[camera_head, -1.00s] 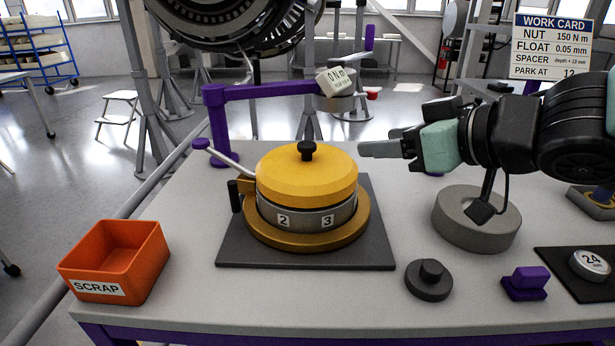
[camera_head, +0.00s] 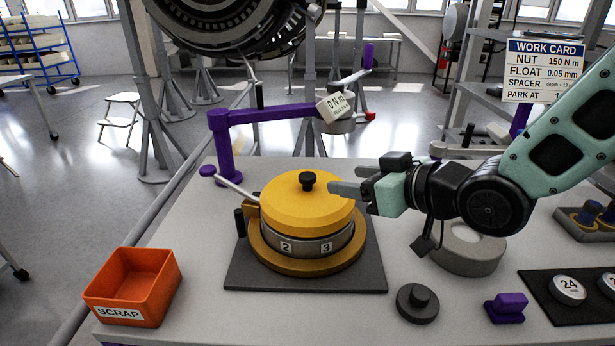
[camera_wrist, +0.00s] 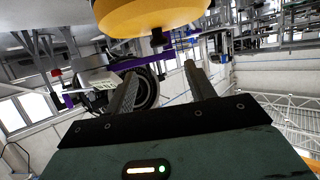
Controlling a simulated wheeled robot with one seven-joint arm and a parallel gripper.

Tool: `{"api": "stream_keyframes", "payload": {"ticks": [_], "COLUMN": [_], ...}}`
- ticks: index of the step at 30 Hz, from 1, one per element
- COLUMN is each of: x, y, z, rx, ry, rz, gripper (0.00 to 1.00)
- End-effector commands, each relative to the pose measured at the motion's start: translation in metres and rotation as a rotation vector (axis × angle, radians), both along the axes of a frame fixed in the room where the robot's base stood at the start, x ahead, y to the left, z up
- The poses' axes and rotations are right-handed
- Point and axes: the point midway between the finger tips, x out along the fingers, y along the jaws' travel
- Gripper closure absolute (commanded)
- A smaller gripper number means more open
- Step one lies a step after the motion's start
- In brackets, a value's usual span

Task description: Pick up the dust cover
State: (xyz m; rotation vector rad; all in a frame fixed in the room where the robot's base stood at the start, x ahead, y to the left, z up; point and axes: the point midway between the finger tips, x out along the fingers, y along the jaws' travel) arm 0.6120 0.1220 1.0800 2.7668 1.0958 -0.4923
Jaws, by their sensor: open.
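The dust cover (camera_head: 290,210) is a yellow domed lid with a black knob (camera_head: 307,181) on top. It sits on a grey ring marked 2 and 3 (camera_head: 318,247), over a wider gold base on a dark mat. My gripper (camera_head: 338,190) is open and empty. In the head view its fingers point left, just right of the knob and close above the cover's right side. In the wrist view the yellow cover (camera_wrist: 150,14) and its knob (camera_wrist: 157,38) show at the top, beyond the two open fingers (camera_wrist: 162,88).
A purple arm (camera_head: 265,115) with a grey head (camera_head: 337,108) stands behind the cover. An orange SCRAP bin (camera_head: 130,285) is at front left. A grey ring (camera_head: 468,250), a black knobbed disc (camera_head: 418,303) and a purple block (camera_head: 506,308) lie to the right.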

Motion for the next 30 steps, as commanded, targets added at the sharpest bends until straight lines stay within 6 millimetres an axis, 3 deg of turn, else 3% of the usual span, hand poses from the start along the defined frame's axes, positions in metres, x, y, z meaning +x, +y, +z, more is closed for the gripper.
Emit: {"api": "stream_keyframes", "payload": {"ticks": [7, 14, 21, 30], "x": [0.009, 0.015, 0.042, 0.054], "y": [0.009, 0.015, 0.039, 0.051], "z": [0.004, -0.003, -0.02, -0.027], "rx": [0.011, -0.002, -0.001, -0.001], "ry": [0.003, 0.004, -0.001, 0.0], "rz": [0.005, -0.002, -0.002, -0.002], "gripper": [0.46, 0.46, 0.46, 0.46]}}
